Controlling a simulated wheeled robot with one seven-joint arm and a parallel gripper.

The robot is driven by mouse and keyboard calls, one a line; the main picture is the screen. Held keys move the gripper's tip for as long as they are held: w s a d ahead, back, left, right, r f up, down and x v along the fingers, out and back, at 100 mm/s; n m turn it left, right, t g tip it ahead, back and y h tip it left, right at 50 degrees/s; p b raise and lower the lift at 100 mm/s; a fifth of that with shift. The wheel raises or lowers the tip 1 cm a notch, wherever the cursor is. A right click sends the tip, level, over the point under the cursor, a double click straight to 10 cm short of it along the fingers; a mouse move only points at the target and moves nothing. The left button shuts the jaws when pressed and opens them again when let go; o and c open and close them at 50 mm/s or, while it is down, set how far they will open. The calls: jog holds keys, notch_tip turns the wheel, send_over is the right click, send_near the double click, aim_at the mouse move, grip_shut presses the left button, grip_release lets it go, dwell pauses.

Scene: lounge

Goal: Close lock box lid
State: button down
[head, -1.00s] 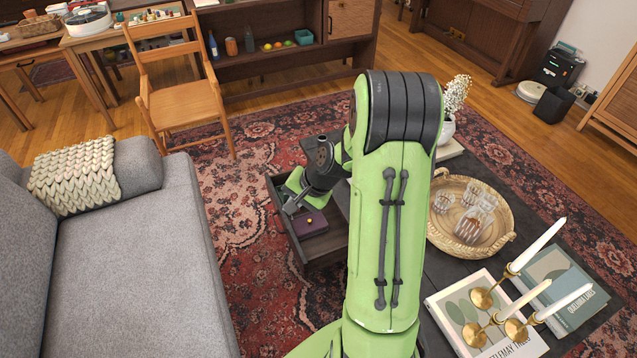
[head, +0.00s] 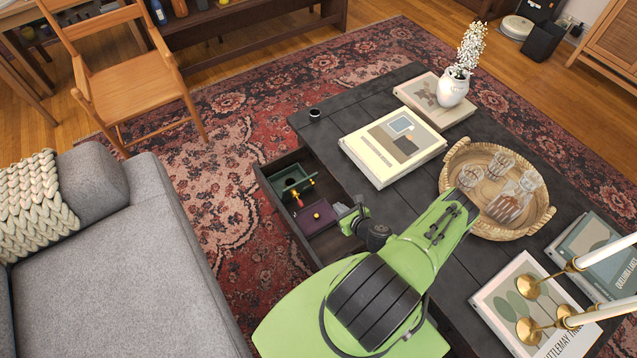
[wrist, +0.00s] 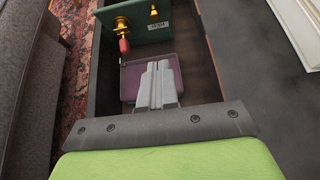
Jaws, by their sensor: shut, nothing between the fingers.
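A small purple box (head: 317,218) with a yellow knob or clasp lies in the open drawer of the dark coffee table. It also shows in the wrist view (wrist: 131,82), partly behind my fingers. I cannot tell whether its lid is shut. My gripper (head: 345,212) is at the drawer's table side, right of the purple box. In the wrist view my gripper (wrist: 157,68) is shut and empty, its fingers overlapping the purple box.
The open drawer (head: 262,178) has raised walls around the boxes. The table top (head: 345,118) carries books (head: 393,146), a woven tray (head: 447,180) of glassware, a white vase (head: 453,88) and brass candlesticks (head: 528,287). A grey sofa (head: 100,270) stands left, with rug between.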

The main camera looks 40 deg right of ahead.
jog(key=b+x, duration=0.4)
jog(key=x, duration=0.6)
jog(key=shift+w+a+f, duration=0.1)
jog(key=shift+f, duration=0.05)
jog(key=w, duration=0.1)
jog(key=w+r, duration=0.1)
jog(key=w+b, duration=0.1)
jog(key=shift+w+r, duration=0.2)
jog(key=shift+r, duration=0.05)
